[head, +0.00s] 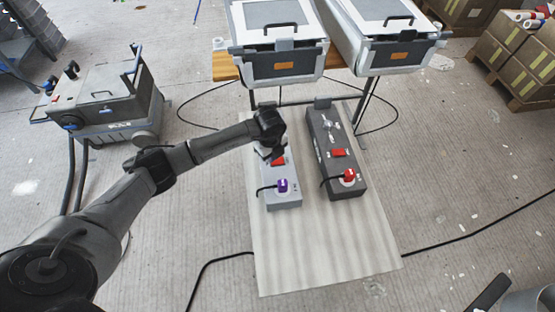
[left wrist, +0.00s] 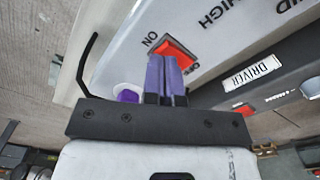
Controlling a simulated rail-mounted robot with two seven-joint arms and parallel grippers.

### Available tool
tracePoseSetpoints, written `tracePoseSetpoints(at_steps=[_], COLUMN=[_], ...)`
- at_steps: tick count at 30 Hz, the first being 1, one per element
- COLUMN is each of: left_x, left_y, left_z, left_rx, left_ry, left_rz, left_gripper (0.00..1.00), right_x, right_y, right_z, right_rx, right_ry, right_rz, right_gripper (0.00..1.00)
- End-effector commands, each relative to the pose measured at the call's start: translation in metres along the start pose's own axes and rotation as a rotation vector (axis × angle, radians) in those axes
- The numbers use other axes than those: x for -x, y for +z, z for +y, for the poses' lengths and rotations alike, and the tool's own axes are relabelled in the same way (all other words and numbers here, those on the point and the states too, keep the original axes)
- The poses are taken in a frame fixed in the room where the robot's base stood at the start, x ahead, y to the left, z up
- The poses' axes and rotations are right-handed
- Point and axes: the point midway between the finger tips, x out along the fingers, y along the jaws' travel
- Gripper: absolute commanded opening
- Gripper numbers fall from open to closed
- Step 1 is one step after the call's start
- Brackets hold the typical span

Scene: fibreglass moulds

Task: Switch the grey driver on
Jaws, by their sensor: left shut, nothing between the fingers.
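The grey driver (head: 284,202) lies on a pale board, with a red rocker switch (head: 278,161) and a purple knob or plug (head: 283,185) on its top. My left gripper (head: 271,152) is over its far part, at the switch, and hides some of it. In the left wrist view my purple fingers (left wrist: 166,62) are shut and empty. Their tips overlap the near edge of the red switch (left wrist: 179,52), between its ON and OFF marks. I cannot tell whether they touch it, or which way it is tipped. My right gripper is not in view.
A dark driver (head: 327,136) with its own red switch (head: 339,153) and red plug (head: 348,176) lies just to the right. The board (head: 325,245) is bare in front. Two lidded cases (head: 282,62) stand behind; black cables cross the floor.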

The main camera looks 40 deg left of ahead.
Motion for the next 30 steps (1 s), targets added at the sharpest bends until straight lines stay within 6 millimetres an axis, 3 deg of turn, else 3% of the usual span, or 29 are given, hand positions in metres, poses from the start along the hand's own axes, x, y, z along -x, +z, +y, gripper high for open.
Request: tracePoseSetpoints(at_steps=[30], left_x=[-0.015], left_y=[0.0], left_z=[0.0], left_rx=[0.0], left_ry=[0.001], left_rz=[0.0], left_gripper=[0.0], right_x=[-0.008], right_y=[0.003], right_z=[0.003], right_rx=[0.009], right_ry=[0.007], right_rz=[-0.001], right_gripper=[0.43])
